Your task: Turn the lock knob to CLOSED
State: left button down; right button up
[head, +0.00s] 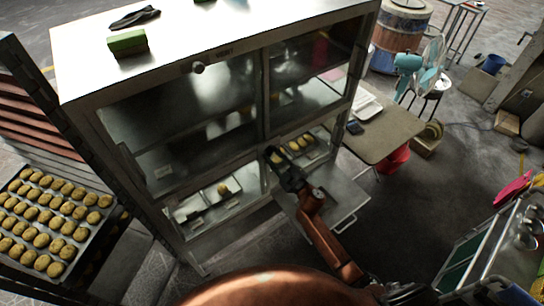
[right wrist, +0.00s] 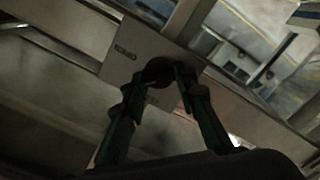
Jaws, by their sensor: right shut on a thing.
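The dark round lock knob (right wrist: 158,70) sits on a pale label plate (right wrist: 122,62) in the right wrist view. Small lettering shows on the plate at the upper left and below the knob, too blurred to read surely. My right gripper (right wrist: 168,82) is shut on the knob, one finger on each side. In the head view my right gripper (head: 272,157) is at the middle frame of the glass-fronted metal cabinet (head: 225,150) and hides the knob. The knob's pointing direction cannot be told. My left gripper is not in view.
A round knob (head: 198,67) is on the cabinet's upper front edge. A flat metal shelf or panel (head: 340,196) juts out beneath my right arm. A rack tray of round buns (head: 50,220) is at the left. A table (head: 385,135) and a fan (head: 430,65) stand at the right.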

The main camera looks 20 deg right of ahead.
jog(key=shift+f+n+b, duration=0.15)
jog(key=shift+n+b, duration=1.45)
jog(key=shift+n, duration=2.7)
jog(key=o, duration=1.1)
jog(key=shift+s, duration=0.1)
jog(key=v, duration=1.1)
jog(key=shift+s, duration=0.4)
jog(key=shift+d, duration=0.1)
